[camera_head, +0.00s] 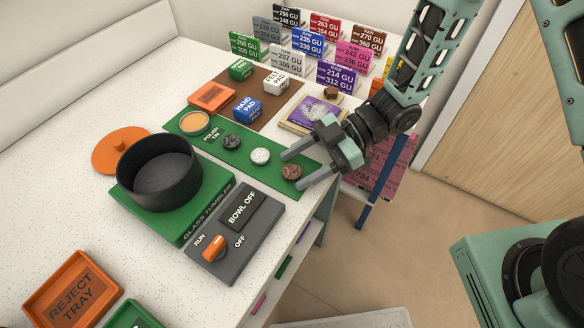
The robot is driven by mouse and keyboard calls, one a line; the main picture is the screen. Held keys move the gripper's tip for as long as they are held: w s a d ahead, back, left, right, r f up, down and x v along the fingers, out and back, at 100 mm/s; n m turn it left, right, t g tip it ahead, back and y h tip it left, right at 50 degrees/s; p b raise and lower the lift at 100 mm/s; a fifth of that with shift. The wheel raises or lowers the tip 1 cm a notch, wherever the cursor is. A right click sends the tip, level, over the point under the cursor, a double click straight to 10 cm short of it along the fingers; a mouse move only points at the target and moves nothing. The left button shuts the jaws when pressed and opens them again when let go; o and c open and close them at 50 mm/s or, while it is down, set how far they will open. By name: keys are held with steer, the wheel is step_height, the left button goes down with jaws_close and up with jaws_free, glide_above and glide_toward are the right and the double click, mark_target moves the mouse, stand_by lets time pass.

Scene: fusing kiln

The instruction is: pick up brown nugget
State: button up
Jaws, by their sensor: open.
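The brown nugget (291,171) is a small, rough, reddish-brown lump at the right end of the green mat (225,150). My gripper (297,170) reaches in from the right with its two fingers apart. In the picture one fingertip lies just above the nugget and the other just below it, so the nugget shows between them. I cannot tell whether the fingers are at its height or touch it. The nugget's top is in plain view.
A white nugget (260,156) and a dark grey nugget (232,142) sit left of it on the mat. The black bowl (160,190), grey switch panel (237,235) and purple-topped pad (314,113) stand around. The table's edge is close on the right.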

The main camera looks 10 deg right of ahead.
steer(key=c, duration=1.1)
steer(key=shift+o, duration=0.2)
steer(key=shift+r, duration=0.15)
step_height(320, 180, up, 10)
